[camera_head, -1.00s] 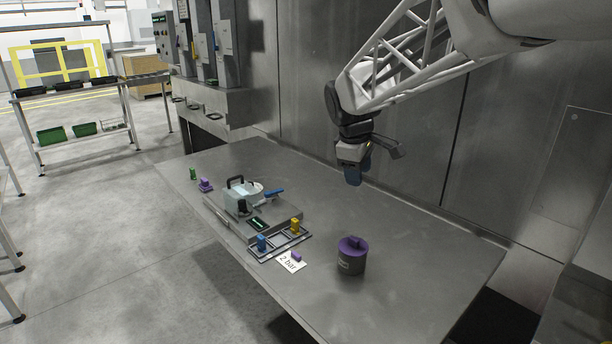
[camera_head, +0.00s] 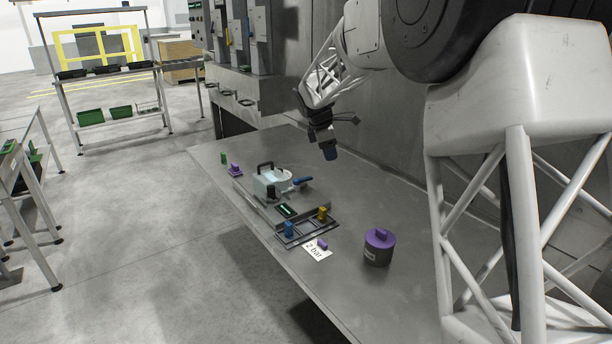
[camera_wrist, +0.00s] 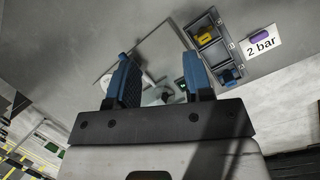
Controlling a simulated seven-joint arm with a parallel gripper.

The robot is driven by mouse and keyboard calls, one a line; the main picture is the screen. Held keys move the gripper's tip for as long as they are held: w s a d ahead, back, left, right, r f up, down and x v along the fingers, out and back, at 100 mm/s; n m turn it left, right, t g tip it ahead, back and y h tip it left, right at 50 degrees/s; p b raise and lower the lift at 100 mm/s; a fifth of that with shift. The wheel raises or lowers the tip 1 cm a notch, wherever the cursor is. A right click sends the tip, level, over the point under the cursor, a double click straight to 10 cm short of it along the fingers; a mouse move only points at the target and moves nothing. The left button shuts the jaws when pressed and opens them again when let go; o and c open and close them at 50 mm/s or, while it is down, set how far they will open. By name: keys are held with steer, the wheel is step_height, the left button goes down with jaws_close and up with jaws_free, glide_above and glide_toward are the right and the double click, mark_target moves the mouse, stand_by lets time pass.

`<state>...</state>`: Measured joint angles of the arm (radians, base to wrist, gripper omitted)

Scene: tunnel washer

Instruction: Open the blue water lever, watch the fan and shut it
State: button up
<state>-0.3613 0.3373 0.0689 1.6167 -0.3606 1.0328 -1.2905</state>
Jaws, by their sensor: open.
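The blue water lever (camera_head: 302,181) sticks out to the right of a pale machine (camera_head: 268,184) with a black handle on top, on the metal table. In the wrist view a small blue end, likely the lever (camera_wrist: 123,57), shows beside the left finger. The fan cannot be made out clearly; a round whitish part (camera_head: 285,175) sits behind the machine. My gripper (camera_head: 330,152) is above the table, behind and to the right of the lever, apart from it. In the wrist view my gripper (camera_wrist: 160,85) has its two blue fingers spread, with nothing between them.
A tray (camera_head: 287,243) with a blue block (camera_head: 289,229) and a yellow block (camera_head: 323,214) lies in front of the machine. A "2 bar" card (camera_head: 316,252) and a purple-lidded pot (camera_head: 379,247) are nearer. A steel wall (camera_head: 385,125) runs behind the table.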

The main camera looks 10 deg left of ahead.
mark_target(307, 178)
steer(key=w+a+f+n, duration=0.1)
steer(key=w+a+f, duration=0.1)
steer(key=w+a, duration=0.1)
steer(key=w+a+f+n, duration=0.2)
steer(key=w+a+f, duration=0.1)
steer(key=a, duration=0.1)
steer(key=w+a+f+n, duration=0.1)
steer(key=w+a+f, duration=0.2)
steer(key=a, duration=0.1)
steer(key=shift+a+f+n+h, duration=0.2)
steer(key=shift+n+h, duration=0.2)
steer(key=shift+f, duration=0.1)
steer(key=shift+x, duration=3.8)
steer(key=shift+w, duration=0.1)
jaws_close()
